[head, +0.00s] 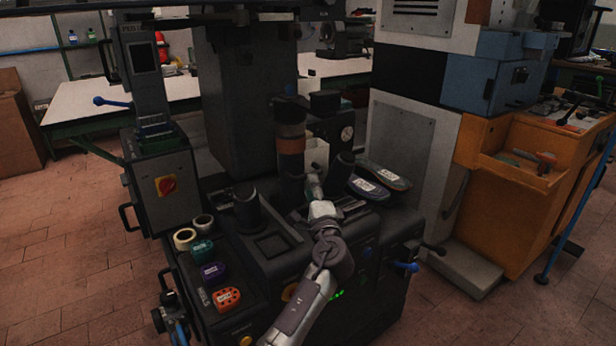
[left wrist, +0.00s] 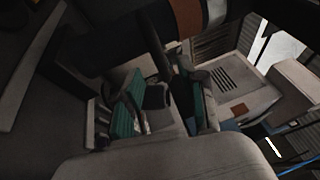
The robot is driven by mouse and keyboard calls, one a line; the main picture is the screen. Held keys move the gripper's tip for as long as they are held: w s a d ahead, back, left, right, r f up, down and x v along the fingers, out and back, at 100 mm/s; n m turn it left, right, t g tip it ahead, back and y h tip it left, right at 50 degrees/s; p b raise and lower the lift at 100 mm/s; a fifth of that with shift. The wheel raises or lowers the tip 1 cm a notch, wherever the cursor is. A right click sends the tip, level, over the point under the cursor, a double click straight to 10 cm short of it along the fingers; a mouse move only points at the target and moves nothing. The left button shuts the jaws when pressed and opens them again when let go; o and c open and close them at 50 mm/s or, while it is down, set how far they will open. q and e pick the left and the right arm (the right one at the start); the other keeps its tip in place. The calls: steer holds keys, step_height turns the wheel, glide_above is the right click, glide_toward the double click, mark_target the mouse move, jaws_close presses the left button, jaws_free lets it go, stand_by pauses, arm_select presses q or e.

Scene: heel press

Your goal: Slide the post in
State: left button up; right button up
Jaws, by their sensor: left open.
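My left gripper (head: 313,184) reaches in from the bottom centre to the middle of the dark press (head: 285,246). In the left wrist view its two fingers with teal pads (left wrist: 165,108) stand apart, with a small dark part visible between them that I cannot identify. A dark upright column with a brown band (head: 291,140) stands just behind and left of the gripper; its band also shows in the left wrist view (left wrist: 187,16). Short dark cylinders stand on the press at left (head: 247,206) and right (head: 343,168). I cannot tell which piece is the post. My right gripper is out of view.
Tape rolls (head: 185,238) and green, purple and orange pieces (head: 226,298) lie on the front-left ledge. Shoe-shaped pieces (head: 383,176) lie on the right. A control box (head: 164,186) stands at left, an orange cabinet (head: 520,200) at right. Floor is clear at left.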

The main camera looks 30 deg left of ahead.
mark_target(302, 158)
arm_select(q)
steer(key=x, duration=0.5)
steer(key=shift+w+a, duration=0.25)
jaws_close()
